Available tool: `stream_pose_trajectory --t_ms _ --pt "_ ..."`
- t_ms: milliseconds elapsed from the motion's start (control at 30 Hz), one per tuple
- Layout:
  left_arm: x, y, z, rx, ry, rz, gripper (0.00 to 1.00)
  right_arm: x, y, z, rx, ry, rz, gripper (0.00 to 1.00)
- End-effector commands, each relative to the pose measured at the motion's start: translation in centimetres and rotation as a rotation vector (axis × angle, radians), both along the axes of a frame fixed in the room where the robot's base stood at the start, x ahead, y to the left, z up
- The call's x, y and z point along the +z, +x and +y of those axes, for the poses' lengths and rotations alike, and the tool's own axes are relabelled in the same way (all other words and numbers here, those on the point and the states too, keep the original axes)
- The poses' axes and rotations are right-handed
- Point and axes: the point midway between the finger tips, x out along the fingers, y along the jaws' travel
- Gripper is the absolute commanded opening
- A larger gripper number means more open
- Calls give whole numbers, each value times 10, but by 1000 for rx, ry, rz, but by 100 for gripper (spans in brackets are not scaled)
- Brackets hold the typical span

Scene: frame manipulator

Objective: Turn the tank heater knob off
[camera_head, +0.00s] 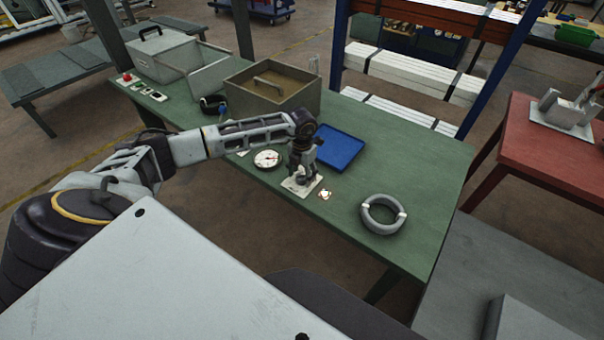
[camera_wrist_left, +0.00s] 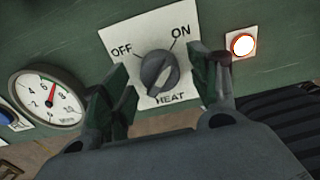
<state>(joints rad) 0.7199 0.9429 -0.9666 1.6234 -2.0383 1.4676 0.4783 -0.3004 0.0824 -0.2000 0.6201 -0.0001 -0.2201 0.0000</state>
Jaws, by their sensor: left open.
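The heater knob (camera_wrist_left: 160,73) is dark grey and sits on a white plate (camera_wrist_left: 183,17) marked OFF, ON and HEAT. Its raised grip appears to slant up toward the ON side. A round lamp (camera_wrist_left: 242,44) beside the plate glows. My left gripper (camera_wrist_left: 163,84) is open, with one finger on each side of the knob; I cannot tell whether they touch it. In the head view my left gripper (camera_head: 302,172) points down over the plate (camera_head: 290,186) and hides the knob. The lamp also shows there (camera_head: 325,194). My right gripper is not in view.
A dial gauge (camera_head: 267,159) lies left of the plate on the green bench (camera_head: 420,170). A blue tray (camera_head: 340,148) lies behind the gripper, and a grey ring (camera_head: 383,214) to the right. An open tank box (camera_head: 299,103) stands farther back. The bench's right end is clear.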

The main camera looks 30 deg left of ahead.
Motion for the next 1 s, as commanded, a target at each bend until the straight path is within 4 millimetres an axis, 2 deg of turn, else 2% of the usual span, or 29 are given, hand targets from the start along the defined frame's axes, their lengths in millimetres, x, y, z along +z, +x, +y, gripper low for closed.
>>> stream_pose_trajectory --t_ms 400,733,1000 --pt "-5 0 0 0 0 0 59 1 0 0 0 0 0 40" --pt "-5 0 0 0 0 0 17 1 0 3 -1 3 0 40" --pt "-5 0 0 12 -1 0 15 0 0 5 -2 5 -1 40"
